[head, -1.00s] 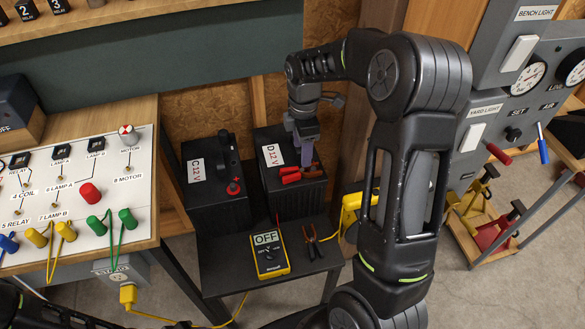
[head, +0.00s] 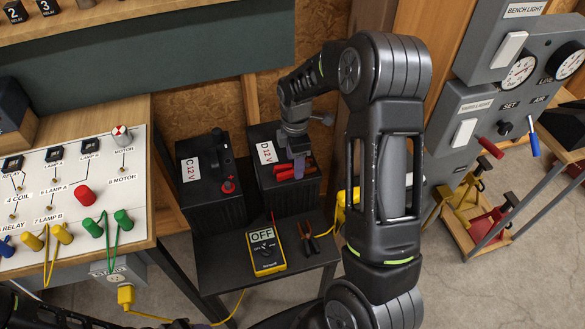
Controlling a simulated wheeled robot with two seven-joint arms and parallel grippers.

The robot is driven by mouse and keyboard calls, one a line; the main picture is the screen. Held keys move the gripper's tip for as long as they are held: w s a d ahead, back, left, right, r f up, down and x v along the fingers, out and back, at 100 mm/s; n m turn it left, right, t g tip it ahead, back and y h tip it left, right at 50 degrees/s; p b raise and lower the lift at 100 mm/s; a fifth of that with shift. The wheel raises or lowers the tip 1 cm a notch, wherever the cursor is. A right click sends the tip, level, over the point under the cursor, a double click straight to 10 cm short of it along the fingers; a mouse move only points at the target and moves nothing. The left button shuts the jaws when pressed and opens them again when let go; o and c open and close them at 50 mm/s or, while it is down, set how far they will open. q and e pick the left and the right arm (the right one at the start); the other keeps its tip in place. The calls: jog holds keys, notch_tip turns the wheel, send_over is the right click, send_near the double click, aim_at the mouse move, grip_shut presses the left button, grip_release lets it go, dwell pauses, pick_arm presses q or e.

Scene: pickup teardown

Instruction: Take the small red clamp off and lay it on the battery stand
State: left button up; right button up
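The red clamp (head: 281,172) sits on top of the black battery labelled D 12V (head: 288,195). My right gripper (head: 299,172) reaches down from above onto the red clamp, its grey fingers overlapping the clamp's middle. Whether the fingers are open or closed on it is hidden by the viewing angle. The battery stand (head: 222,279) is a dark low table carrying both batteries. My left gripper is out of view.
Battery C 12V (head: 205,172) with a red terminal (head: 228,186) stands left of D. A yellow multimeter (head: 266,251) reading OFF and small pliers-like tool (head: 309,243) lie on the stand's front. The panel bench (head: 70,215) is at left. Bare stand surface shows front left.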

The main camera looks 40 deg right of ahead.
jog(key=shift+f, duration=0.75)
grip_shut()
dwell(0.4)
